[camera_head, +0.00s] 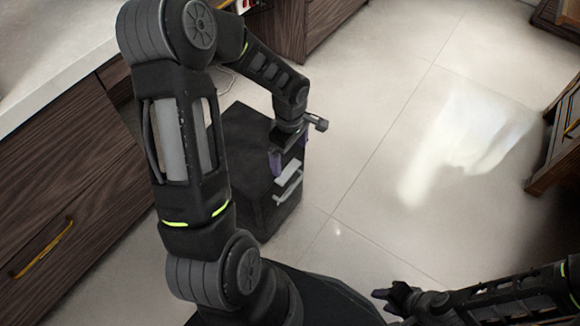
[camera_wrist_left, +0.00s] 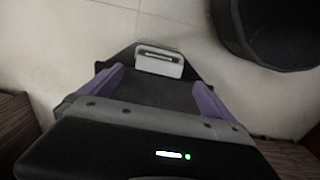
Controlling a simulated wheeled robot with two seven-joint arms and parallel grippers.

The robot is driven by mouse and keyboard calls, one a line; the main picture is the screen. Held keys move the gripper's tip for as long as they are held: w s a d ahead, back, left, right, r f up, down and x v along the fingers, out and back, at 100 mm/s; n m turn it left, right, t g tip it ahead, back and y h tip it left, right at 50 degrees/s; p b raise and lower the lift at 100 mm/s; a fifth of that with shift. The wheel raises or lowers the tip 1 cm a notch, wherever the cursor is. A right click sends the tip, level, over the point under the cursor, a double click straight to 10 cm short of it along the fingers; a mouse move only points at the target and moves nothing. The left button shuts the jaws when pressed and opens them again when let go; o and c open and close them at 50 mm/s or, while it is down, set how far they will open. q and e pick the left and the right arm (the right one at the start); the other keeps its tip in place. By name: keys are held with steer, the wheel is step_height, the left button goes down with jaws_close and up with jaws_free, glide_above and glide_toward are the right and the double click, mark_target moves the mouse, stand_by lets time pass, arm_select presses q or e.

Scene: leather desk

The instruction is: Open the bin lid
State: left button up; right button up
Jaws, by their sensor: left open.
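The bin (camera_head: 245,130) is a dark, box-shaped container standing on the floor left of centre in the head view, partly hidden behind my left arm. A light grey handle (camera_head: 288,185) sticks out at its near right side. The handle also shows in the left wrist view (camera_wrist_left: 160,62), just beyond the fingertips. The lid looks closed. My left gripper (camera_head: 287,158) is over the bin's right edge, close to the handle. Its purple fingers (camera_wrist_left: 157,78) are spread, with nothing held between them. My right gripper (camera_head: 392,295) is low at the bottom right, away from the bin; its jaw gap is unclear.
A wooden cabinet (camera_head: 70,190) with a pale worktop (camera_head: 50,50) stands along the left. More dark cabinets (camera_head: 285,25) are behind the bin, and wooden furniture (camera_head: 560,140) stands at the right. The tiled floor (camera_head: 390,130) right of the bin is clear.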

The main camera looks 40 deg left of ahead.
mark_target(290, 172)
arm_select(q)
step_height(290, 172, down, 7)
steer(key=shift+f+b, duration=0.2)
steer(key=shift+b, duration=0.75)
steer(key=shift+c, duration=0.6)
steer(key=c, duration=1.6)
steer(key=shift+r, duration=0.1)
steer(key=shift+c, duration=0.4)
